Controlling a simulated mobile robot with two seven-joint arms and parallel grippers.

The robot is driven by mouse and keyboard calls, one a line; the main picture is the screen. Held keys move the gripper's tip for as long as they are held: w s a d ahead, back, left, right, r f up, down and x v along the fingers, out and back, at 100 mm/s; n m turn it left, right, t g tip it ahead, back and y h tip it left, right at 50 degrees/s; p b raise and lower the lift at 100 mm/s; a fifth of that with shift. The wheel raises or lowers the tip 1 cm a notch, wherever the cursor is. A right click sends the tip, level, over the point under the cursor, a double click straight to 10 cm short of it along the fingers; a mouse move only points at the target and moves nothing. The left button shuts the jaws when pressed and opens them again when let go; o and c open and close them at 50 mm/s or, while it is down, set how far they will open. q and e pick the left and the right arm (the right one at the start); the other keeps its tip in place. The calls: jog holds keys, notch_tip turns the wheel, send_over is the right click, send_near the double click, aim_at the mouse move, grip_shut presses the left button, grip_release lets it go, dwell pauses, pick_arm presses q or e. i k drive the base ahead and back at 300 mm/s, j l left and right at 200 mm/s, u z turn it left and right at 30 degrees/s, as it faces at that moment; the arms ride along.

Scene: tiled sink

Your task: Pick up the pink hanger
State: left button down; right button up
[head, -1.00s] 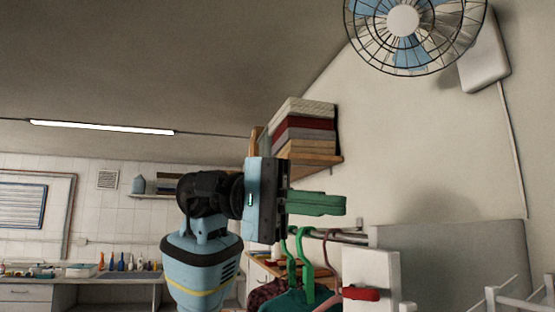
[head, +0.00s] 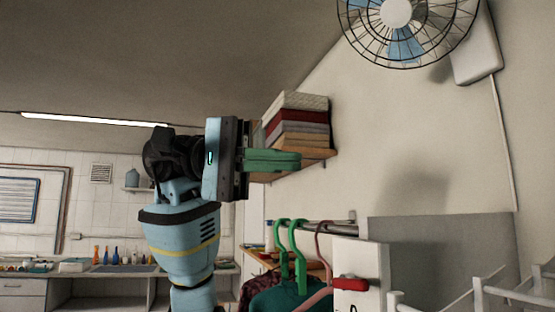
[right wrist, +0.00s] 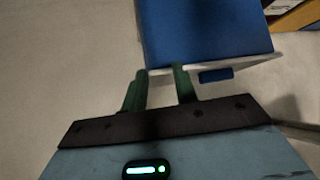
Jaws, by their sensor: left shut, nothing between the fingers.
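The pink hanger (head: 325,250) hangs on the rail in the head view, to the right of two green hangers (head: 283,243). Its hook and part of its sloping arm show; the lower part is cut off by the frame. My left gripper (head: 299,161) is above and slightly left of the hangers, its green fingers shut together, empty and pointing right. It does not touch the pink hanger. My right gripper (right wrist: 160,72) shows in the right wrist view with its two fingers apart and nothing between them.
A white panel with a red handle (head: 350,284) stands just right of the hangers. A shelf with stacked boxes (head: 302,120) is on the wall behind my left gripper. White racks (head: 480,293) are at lower right. A blue box-like object (right wrist: 205,30) is ahead of my right gripper.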

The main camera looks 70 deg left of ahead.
aim_at(328, 290)
jog(key=k+l, duration=0.25)
jog(key=k, duration=0.2)
jog(key=k+l, duration=0.25)
jog(key=k, duration=0.25)
